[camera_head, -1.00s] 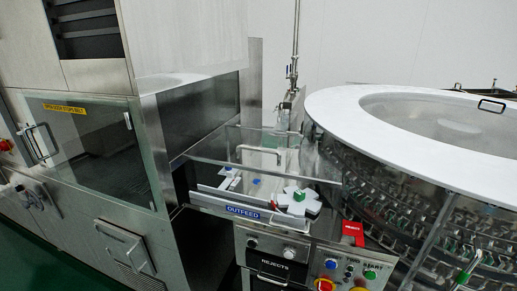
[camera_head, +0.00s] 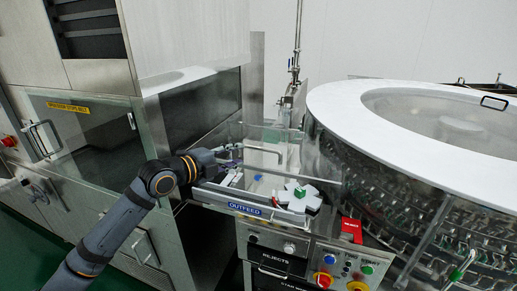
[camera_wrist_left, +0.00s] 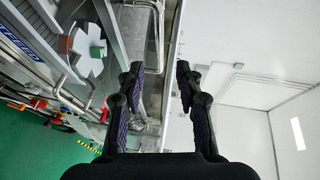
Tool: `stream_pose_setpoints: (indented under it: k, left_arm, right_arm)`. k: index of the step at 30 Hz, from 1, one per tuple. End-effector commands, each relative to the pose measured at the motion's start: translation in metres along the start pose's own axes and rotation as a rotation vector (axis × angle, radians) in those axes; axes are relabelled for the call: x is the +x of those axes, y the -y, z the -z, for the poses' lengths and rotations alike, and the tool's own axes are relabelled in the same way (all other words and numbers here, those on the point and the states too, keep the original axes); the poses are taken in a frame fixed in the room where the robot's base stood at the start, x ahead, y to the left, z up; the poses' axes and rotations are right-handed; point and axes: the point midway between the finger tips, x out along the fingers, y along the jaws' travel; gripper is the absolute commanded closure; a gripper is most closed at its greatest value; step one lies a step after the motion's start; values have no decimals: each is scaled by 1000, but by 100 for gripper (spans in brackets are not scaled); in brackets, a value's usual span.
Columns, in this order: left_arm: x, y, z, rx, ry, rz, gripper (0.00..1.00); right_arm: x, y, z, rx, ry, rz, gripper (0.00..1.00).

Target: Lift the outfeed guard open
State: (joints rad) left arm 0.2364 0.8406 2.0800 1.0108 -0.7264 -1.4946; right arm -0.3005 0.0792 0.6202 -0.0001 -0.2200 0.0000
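The outfeed guard is a clear panel with a metal handle (camera_head: 262,151) above the outfeed, behind the blue OUTFEED sign (camera_head: 245,209). It appears lowered over the white star wheel (camera_head: 299,196) with its green hub. My left gripper (camera_head: 232,154) is at the left side of the guard, left of the handle and apart from it. In the left wrist view the gripper (camera_wrist_left: 160,72) has its two fingers spread with nothing between them. A bent metal bar, probably the handle (camera_wrist_left: 160,30), shows beyond the fingers. My right gripper is not in view.
The large round washer with a white rim (camera_head: 420,145) stands at the right. A control panel (camera_head: 340,268) with buttons and a red box (camera_head: 351,230) sit below the outfeed. A steel cabinet with a glass door (camera_head: 95,145) stands at the left.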

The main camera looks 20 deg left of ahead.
Motion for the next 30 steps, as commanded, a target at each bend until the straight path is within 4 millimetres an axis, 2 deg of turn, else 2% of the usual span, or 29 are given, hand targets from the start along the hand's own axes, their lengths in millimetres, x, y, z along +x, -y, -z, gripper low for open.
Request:
stream_pose_setpoints:
  k: [5, 8, 21, 25, 30]
  left_arm:
    - [6, 2, -1, -8, 2, 5, 65]
    - [17, 3, -1, -11, 3, 7, 65]
    - [92, 2, -1, -11, 2, 1, 65]
    - [102, 0, 0, -8, 1, 0, 65]
    - [106, -2, -1, -5, 3, -1, 65]
  right_arm:
    - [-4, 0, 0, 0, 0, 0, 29]
    - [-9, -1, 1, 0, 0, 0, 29]
    - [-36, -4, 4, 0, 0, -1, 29]
    - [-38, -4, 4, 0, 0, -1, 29]
    - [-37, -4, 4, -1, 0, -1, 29]
